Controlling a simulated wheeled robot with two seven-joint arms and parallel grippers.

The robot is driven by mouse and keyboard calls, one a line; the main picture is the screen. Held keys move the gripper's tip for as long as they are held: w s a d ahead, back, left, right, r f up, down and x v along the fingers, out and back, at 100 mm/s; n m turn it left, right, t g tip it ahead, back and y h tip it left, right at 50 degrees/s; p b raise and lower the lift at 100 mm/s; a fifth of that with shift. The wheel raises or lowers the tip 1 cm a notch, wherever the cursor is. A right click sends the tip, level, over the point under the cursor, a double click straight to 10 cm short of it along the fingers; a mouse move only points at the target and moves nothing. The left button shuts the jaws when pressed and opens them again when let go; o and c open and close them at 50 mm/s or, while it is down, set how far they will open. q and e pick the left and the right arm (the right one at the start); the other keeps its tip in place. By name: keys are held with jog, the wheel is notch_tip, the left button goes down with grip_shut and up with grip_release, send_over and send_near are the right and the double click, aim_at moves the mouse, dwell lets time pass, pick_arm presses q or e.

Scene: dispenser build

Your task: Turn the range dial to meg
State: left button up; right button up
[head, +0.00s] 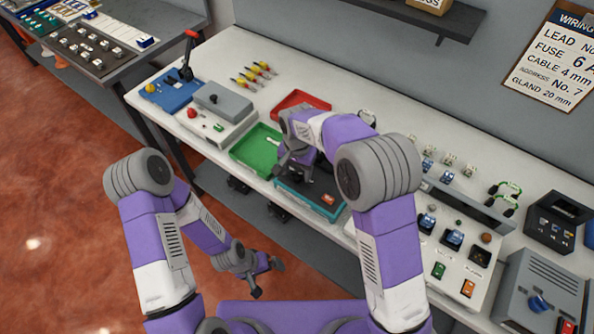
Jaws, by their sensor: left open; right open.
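A teal-edged case with a dark top (325,212) lies at the front edge of the bench. It has a small orange-red patch on its right part. My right gripper (296,168) is open, pointing down over the left part of this case. The gripper and arm cover much of the case, and I cannot make out a range dial or its marks there. Whether the fingers touch anything is unclear. My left gripper (267,279) is open and empty, low in front of the bench, over the floor.
A green tray (252,156) is left of the case, with a red tray (290,103) behind. A grey box with a red button (222,101) stands farther left. Switches and sockets crowd the right side. A grey unit with a blue knob (530,285) is at far right.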

aim_at(297, 173)
notch_tip(297, 173, up, 7)
jog(key=shift+f+p, duration=0.1)
jog(key=shift+p, duration=0.3)
dwell(0.4)
